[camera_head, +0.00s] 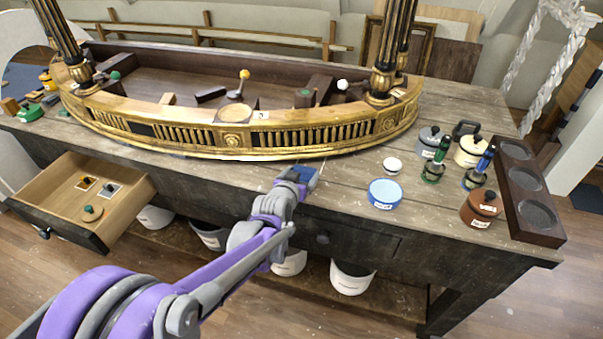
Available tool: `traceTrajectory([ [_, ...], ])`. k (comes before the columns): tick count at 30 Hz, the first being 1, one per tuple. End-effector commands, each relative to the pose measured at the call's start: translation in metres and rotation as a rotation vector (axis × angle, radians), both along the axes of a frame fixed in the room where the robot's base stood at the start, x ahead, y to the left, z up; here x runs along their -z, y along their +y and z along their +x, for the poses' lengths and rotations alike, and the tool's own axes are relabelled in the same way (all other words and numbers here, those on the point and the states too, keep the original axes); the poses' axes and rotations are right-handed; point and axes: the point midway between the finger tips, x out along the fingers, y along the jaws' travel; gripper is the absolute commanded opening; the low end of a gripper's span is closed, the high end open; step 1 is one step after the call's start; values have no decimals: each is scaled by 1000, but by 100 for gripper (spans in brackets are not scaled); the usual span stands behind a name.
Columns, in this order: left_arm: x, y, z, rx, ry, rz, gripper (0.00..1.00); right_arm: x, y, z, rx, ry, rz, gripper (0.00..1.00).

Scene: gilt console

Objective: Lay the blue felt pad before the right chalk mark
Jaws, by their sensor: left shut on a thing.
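My left gripper (296,182) reaches over the front edge of the workbench from below. It is shut on a small dark-blue flat piece, the blue felt pad (307,174), just in front of the gilt console (232,138). The gripper hides part of the pad. I cannot tell whether the pad touches the bench top. Thin pale streaks show on the wood along the console's front foot, but I cannot make out separate chalk marks. My right gripper is not in view.
An open drawer (85,195) juts out at left. Bare bench lies between pad and tin.

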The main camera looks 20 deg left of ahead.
Motion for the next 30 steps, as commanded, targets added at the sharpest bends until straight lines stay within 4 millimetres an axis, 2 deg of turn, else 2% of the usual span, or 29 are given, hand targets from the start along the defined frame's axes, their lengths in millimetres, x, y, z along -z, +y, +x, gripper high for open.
traceTrajectory([
  [27,12,0,0,0,0,0,34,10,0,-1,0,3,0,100],
  [28,12,0,0,0,0,0,88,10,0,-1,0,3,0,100],
  [30,12,0,0,0,0,0,100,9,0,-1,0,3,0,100],
])
